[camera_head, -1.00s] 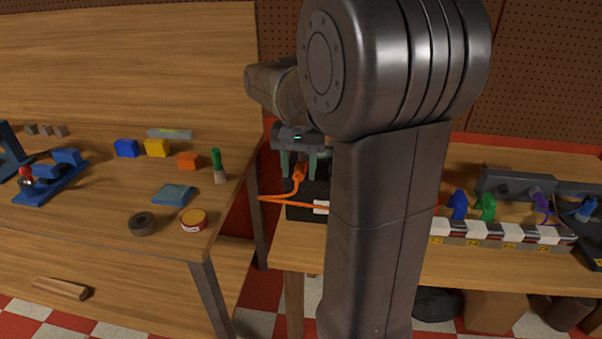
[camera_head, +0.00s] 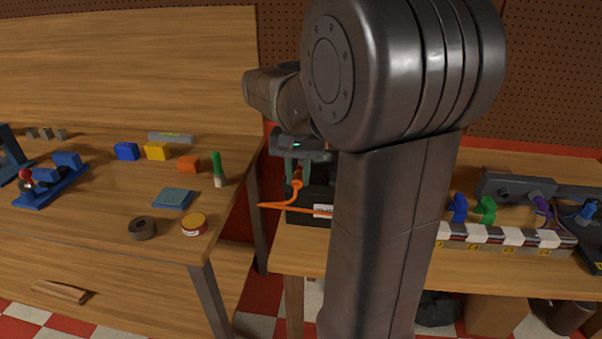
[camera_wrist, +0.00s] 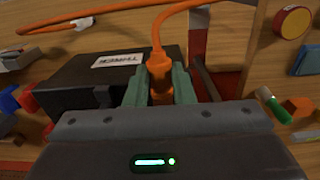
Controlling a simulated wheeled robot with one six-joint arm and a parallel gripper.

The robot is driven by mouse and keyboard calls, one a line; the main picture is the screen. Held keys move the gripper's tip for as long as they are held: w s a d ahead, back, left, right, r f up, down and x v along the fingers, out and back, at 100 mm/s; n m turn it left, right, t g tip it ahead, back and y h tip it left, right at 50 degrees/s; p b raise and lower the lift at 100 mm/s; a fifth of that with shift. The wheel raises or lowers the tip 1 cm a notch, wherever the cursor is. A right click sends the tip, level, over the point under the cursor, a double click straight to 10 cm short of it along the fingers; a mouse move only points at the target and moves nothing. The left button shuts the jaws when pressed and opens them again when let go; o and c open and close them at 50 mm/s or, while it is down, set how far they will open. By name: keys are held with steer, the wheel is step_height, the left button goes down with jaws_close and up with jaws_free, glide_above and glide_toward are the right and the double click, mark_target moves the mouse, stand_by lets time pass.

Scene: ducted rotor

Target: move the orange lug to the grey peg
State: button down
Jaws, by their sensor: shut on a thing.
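My gripper (camera_head: 298,174) is shut on the orange lug (camera_wrist: 160,75), which sits between its green fingers in the wrist view. In the head view the lug (camera_head: 297,185) is close by the black box (camera_head: 309,216), partly hidden by my fingers and arm. The black box with a white label also shows in the wrist view (camera_wrist: 75,80), just left of the lug. I cannot make out the grey peg for certain in either view.
My arm hides the middle of the right bench (camera_head: 480,270). A striped rail (camera_head: 500,238) with coloured lugs stands there.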

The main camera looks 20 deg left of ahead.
steer(key=shift+s+d, duration=0.15)
steer(key=shift+s, duration=0.5)
steer(key=shift+s+d, duration=0.15)
steer(key=shift+s, duration=0.5)
steer(key=shift+r, duration=0.1)
steer(key=shift+s+d+r+p, duration=0.1)
steer(key=shift+s+r+p, duration=0.15)
steer(key=shift+r+p, duration=0.5)
steer(key=shift+s+d+r+p, duration=0.1)
steer(key=shift+s+r+p, duration=0.15)
steer(key=shift+r+p, duration=0.45)
steer(key=w+d+f, duration=0.3)
steer(key=d, duration=0.4)
steer(key=shift+w, duration=0.4)
